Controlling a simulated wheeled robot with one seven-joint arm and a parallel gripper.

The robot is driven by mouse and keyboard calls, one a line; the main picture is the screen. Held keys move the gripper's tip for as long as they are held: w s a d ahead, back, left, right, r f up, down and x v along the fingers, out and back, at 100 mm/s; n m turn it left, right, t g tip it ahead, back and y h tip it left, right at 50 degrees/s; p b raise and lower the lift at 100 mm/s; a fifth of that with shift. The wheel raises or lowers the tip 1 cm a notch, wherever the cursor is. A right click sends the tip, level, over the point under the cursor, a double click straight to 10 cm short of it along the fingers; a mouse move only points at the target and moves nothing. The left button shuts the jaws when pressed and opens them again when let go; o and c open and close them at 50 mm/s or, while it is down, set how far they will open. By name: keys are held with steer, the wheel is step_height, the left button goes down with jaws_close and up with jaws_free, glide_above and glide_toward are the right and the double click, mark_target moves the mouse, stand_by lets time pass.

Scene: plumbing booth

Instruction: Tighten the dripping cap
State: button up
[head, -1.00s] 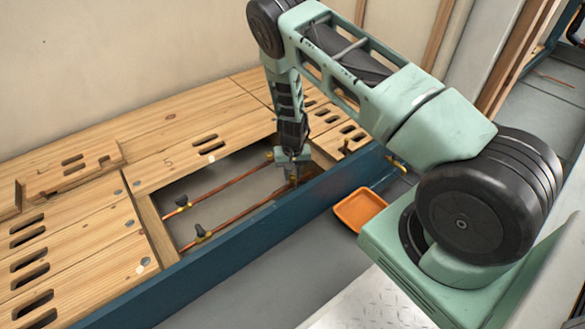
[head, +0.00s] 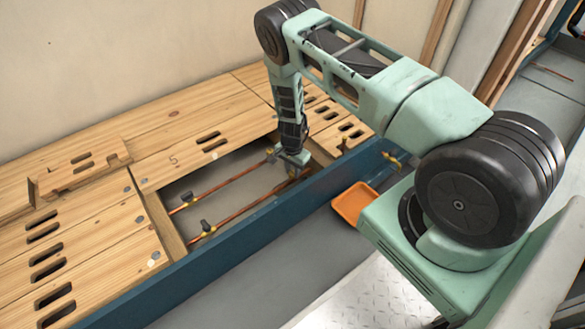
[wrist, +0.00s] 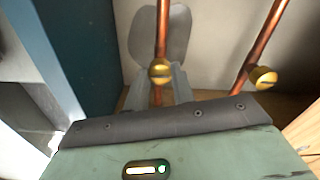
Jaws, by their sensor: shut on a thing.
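Two copper pipes end in slotted brass caps in the wrist view. One cap (wrist: 160,72) sits between the grey fingers of my gripper (wrist: 159,86), which are shut on it. The other cap (wrist: 264,78) is to the right, apart from the fingers. In the head view my gripper (head: 296,163) reaches down into the floor opening at the far end of the pipes. The free cap (head: 270,153) shows just left of it; the held cap is hidden there. No drip is visible.
Each pipe carries a dark-handled valve, one farther back (head: 188,198) and one nearer (head: 207,226). Slotted wooden floor panels (head: 195,133) surround the opening, and a blue beam (head: 240,237) edges its front. A grey rounded patch (wrist: 177,35) lies behind the held cap's pipe.

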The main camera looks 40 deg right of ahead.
mark_target(292, 172)
stand_by(0.4)
steer(key=o, duration=1)
steer(key=shift+r, duration=0.15)
step_height(292, 172, up, 17)
steer(key=p, duration=0.7)
steer(key=shift+r, duration=0.1)
